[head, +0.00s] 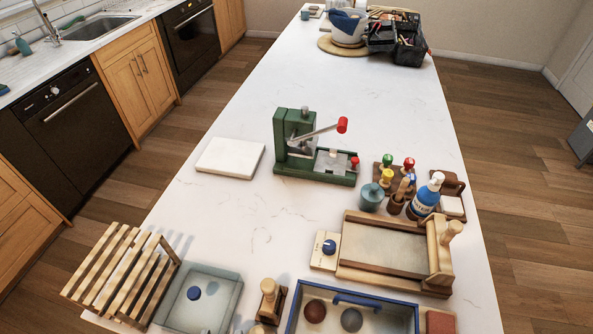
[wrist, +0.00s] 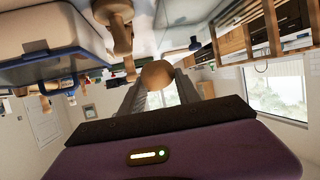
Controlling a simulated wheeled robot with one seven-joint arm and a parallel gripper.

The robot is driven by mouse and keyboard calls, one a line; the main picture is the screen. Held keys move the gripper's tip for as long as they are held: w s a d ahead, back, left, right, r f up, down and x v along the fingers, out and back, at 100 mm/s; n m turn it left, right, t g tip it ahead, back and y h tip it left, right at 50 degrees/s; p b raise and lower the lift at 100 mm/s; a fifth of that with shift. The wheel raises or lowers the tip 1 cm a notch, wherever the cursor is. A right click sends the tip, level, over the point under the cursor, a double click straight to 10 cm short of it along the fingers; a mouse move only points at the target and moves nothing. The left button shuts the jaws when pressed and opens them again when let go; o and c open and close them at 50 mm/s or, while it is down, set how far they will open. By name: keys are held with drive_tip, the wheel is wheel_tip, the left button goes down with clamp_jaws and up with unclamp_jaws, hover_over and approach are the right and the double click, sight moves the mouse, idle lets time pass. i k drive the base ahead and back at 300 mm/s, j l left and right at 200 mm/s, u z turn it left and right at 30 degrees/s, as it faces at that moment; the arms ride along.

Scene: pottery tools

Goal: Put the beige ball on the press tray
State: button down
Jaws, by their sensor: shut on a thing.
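The beige ball (wrist: 157,74) shows in the wrist view between the fingertips of my gripper (wrist: 163,84), which is shut on it. Neither my gripper nor the beige ball is seen in the head view. The green press (head: 290,142) stands mid-table in the head view, with a red-knobbed lever. Its press tray (head: 335,162) extends to the right at its base, with a small red knob at the right end. I see no ball on the tray.
A blue-rimmed box (head: 376,301) at the front holds a reddish ball and a grey ball. A wooden rack (head: 120,270) stands front left. A wooden roller board (head: 385,250), a bottle (head: 425,198) and knobbed tools lie right. A white slab (head: 230,157) lies left of the press; the table centre is clear.

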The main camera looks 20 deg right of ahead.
sight(331, 162)
drive_tip(key=l, duration=0.45)
drive_tip(key=i+l, duration=0.1)
drive_tip(key=l, duration=0.4)
drive_tip(key=i+l, duration=0.45)
drive_tip(key=i+l+u, duration=0.2)
drive_tip(key=l, duration=0.35)
drive_tip(key=i+l+u, duration=0.1)
drive_tip(key=i+l, duration=0.1)
drive_tip(key=l, duration=0.05)
